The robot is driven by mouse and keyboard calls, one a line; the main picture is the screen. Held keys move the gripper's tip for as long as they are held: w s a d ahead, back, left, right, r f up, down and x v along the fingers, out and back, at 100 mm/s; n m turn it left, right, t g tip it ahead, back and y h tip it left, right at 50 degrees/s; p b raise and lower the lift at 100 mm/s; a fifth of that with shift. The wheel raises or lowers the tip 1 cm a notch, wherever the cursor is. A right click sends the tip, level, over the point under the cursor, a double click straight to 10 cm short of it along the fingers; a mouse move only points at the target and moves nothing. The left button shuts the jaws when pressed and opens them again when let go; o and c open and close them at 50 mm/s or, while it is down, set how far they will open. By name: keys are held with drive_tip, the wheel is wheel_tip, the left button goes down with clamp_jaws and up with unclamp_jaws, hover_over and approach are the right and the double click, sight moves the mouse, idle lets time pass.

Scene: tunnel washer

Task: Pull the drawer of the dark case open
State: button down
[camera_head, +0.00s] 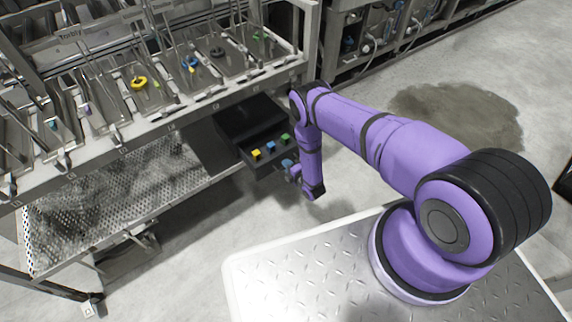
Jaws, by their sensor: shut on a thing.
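The dark case (247,118) sits under the metal rack, at the rack's right end. Small yellow, blue and green blocks (270,147) show in a row at its front, where its drawer (262,166) is. How far the drawer is out is hard to tell from this angle. My gripper (291,167) is at the drawer's front, low and on its right side. It is shut on what appears to be the drawer's handle, which is small and mostly hidden by the fingers and wrist.
The metal rack (150,130) with rods and coloured rings stands above and left of the case. A perforated shelf (110,200) lies below it. More equipment (385,30) stands at the back right. The floor (350,160) in front of the case is clear.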

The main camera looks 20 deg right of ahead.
drive_tip(key=shift+v, duration=0.85)
drive_tip(key=shift+f, duration=0.2)
drive_tip(key=c, duration=1.1)
unclamp_jaws()
drive_tip(key=shift+c, duration=0.2)
drive_tip(key=shift+s, duration=0.1)
drive_tip(key=v, duration=1)
drive_tip(key=shift+s, duration=0.3)
drive_tip(key=shift+w+d+r, duration=0.1)
drive_tip(key=shift+d, duration=0.05)
